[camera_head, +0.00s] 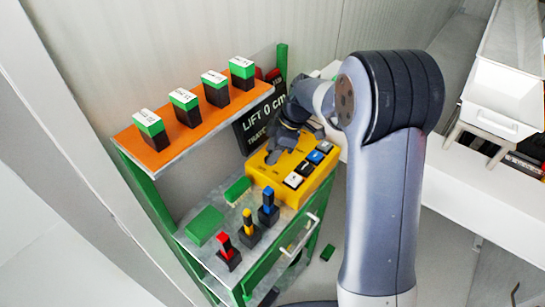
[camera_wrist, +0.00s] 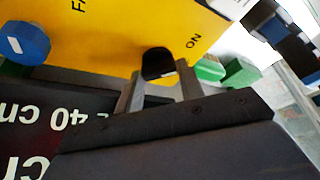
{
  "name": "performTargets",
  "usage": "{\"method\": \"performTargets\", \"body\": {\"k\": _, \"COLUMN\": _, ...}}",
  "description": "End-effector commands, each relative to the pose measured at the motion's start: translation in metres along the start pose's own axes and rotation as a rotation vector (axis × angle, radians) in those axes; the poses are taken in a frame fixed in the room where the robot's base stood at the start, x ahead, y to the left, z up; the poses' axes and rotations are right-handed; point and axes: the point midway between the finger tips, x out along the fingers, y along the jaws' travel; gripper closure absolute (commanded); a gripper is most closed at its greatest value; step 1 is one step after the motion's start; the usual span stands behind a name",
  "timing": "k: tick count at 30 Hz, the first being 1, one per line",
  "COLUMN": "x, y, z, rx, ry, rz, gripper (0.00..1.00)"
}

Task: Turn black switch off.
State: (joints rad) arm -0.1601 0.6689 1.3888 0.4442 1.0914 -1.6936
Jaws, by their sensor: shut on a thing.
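The black switch (camera_wrist: 157,61) is a dark rounded knob on the yellow control box (camera_wrist: 105,30). The word ON is printed to its right in the wrist view. My gripper (camera_wrist: 160,78) has one finger on each side of the knob and is shut on it. The yellow box (camera_head: 263,175) also shows in the head view on the green-framed rack. There my gripper (camera_head: 272,154) reaches its far left part and hides the black switch.
A blue knob (camera_wrist: 24,43) sits on the box's left in the wrist view. Several square buttons (camera_head: 305,168) line the box's right side. Red, yellow and blue levers (camera_head: 248,222) stand in front. An orange shelf (camera_head: 155,160) with green-black blocks is at left.

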Motion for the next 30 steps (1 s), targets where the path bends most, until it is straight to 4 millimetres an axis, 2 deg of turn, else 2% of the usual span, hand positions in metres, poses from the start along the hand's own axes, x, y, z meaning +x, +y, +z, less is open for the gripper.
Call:
{"method": "performTargets", "body": {"k": 1, "x": 0.0049, "y": -0.0003, "z": 0.0020, "rx": 0.039, "ry": 0.000, "rz": 0.021, "gripper": 0.86}}
{"method": "performTargets", "body": {"k": 15, "x": 0.0018, "y": -0.0028, "z": -0.0004, "rx": 0.435, "ry": 0.001, "rz": 0.185, "gripper": 0.86}}
{"method": "performTargets", "body": {"k": 30, "x": 0.0003, "y": -0.0038, "z": -0.0019, "rx": 0.670, "ry": 0.001, "rz": 0.279, "gripper": 0.86}}
